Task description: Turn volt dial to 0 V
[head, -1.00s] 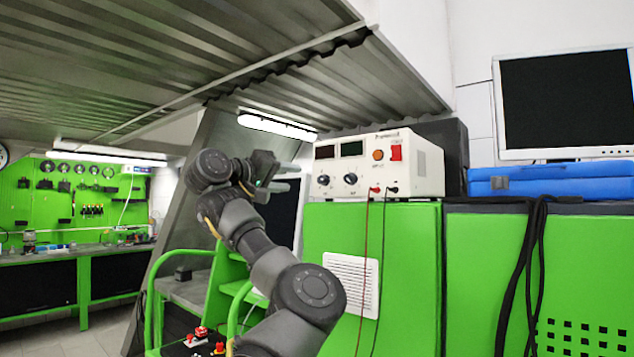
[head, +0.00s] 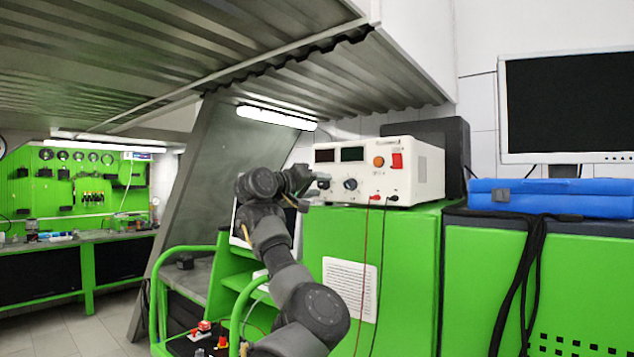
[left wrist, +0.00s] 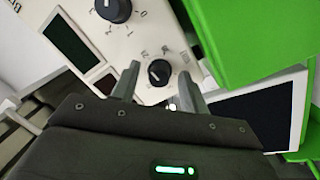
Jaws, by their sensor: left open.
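The white power supply (head: 400,170) stands on a green cabinet, with two dark displays and two black dials low on its front. The left dial (head: 323,181) is partly covered by my left gripper (head: 317,187); the right dial (head: 351,184) is clear. In the left wrist view, one dial (left wrist: 158,72) lies between the two fingertips of my left gripper (left wrist: 159,86), which are open with a gap on both sides. The other dial (left wrist: 113,8) is at the top of that view. I cannot read which dial is the volt dial. My right gripper is not in view.
A red and a black lead hang from sockets on the supply's right front. An orange button (head: 379,161) and red switch (head: 397,160) sit above them. The green cabinet (head: 410,270) is below. A blue case (head: 560,198) and monitor (head: 570,105) stand right.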

